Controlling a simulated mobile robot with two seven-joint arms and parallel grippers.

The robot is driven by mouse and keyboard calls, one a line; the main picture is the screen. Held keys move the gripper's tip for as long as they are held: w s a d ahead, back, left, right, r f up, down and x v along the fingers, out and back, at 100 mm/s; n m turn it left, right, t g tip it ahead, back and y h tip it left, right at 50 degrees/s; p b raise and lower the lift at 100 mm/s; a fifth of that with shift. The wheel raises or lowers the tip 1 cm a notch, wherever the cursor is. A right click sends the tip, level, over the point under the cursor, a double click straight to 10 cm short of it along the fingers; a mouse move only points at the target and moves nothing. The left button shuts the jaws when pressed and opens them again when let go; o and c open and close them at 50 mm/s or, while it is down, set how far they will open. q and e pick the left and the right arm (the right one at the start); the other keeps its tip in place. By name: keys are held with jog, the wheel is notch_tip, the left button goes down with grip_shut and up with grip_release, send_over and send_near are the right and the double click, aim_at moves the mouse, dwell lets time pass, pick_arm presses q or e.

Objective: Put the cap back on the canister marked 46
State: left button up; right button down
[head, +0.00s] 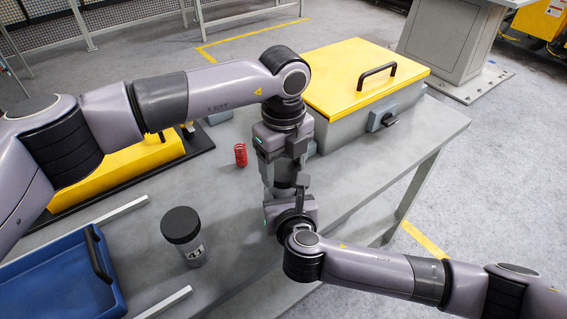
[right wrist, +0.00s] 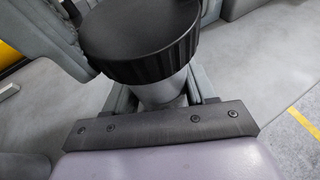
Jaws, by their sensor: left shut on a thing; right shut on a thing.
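A grey canister (head: 285,177) is upright between my two grippers above the table; its number is not visible. My right gripper (head: 297,193) is shut on the body, also seen in the right wrist view (right wrist: 162,92). My left gripper (head: 285,150) comes from above, shut on the black ribbed cap (right wrist: 140,38). The cap is directly over the canister's top, with the body showing right below its rim. I cannot tell whether it is fully seated. In the head view the left gripper mostly hides the cap.
Another canister (head: 192,252), marked 41 with a black cap (head: 181,224), stands on the table (head: 240,215). A red spring (head: 240,155) stands behind. A yellow-lidded box (head: 350,75) is at the back right, a blue tray (head: 60,280) at the front left.

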pick_arm(q)
jog(key=m, duration=0.9)
jog(key=shift+m, duration=0.3)
jog(key=m, duration=0.4)
jog(key=shift+m, duration=0.3)
jog(key=m, duration=0.4)
jog(key=shift+m, duration=0.3)
jog(key=m, duration=0.4)
jog(key=shift+m, duration=0.3)
jog(key=m, duration=0.4)
jog(key=shift+m, duration=0.3)
jog(key=m, duration=0.8)
jog(key=o, duration=1.2)
